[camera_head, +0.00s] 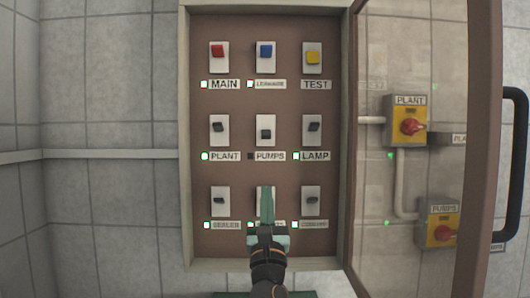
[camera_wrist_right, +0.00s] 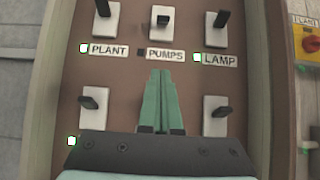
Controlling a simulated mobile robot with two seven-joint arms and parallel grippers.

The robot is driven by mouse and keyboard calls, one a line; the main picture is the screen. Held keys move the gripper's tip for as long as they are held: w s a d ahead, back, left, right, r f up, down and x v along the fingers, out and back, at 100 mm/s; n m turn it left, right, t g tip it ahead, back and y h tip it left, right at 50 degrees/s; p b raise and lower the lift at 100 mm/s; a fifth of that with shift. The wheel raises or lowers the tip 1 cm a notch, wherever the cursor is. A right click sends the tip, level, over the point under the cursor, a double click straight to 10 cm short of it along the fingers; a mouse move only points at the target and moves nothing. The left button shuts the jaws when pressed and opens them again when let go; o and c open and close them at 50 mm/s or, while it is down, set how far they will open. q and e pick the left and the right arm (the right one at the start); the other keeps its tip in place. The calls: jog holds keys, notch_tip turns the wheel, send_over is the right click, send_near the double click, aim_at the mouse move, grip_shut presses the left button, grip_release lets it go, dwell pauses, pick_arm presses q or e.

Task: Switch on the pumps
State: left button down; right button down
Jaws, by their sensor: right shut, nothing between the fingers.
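The PUMPS switch (camera_head: 266,134) is a black lever on a white plate in the middle of the cabinet panel. Its lever sits lower than those of PLANT and LAMP beside it. The small lamp (camera_head: 250,156) by the PUMPS label is dark. My right gripper (camera_head: 266,192) is shut and empty, its green fingers pointing up, below the PUMPS label and in front of the bottom middle switch, which it mostly hides. In the right wrist view the fingertips (camera_wrist_right: 161,74) are just below the PUMPS label, apart from the PUMPS switch (camera_wrist_right: 161,20). My left gripper is not in view.
The PLANT switch (camera_head: 218,127) and LAMP switch (camera_head: 313,127) flank PUMPS, with lit lamps. A framed glass door (camera_head: 484,130) with a black handle (camera_head: 517,165) stands at the right. Through it show red-knobbed PLANT (camera_head: 410,127) and PUMPS (camera_head: 441,234) rotary switches.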

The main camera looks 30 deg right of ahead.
aim_at(266, 135)
jog(key=x, duration=0.9)
jog(key=shift+w+r+p, duration=0.1)
jog(key=shift+r+p, duration=0.1)
jog(key=shift+p, duration=0.1)
jog(key=r, duration=0.1)
jog(key=r+p, duration=0.2)
jog(key=shift+s+a+r, duration=0.1)
jog(key=shift+s+a, duration=0.05)
jog(key=shift+s, duration=0.15)
jog(key=shift+s+a+r+p, duration=0.2)
jog(key=shift+r+p, duration=0.15)
jog(key=shift+p, duration=0.15)
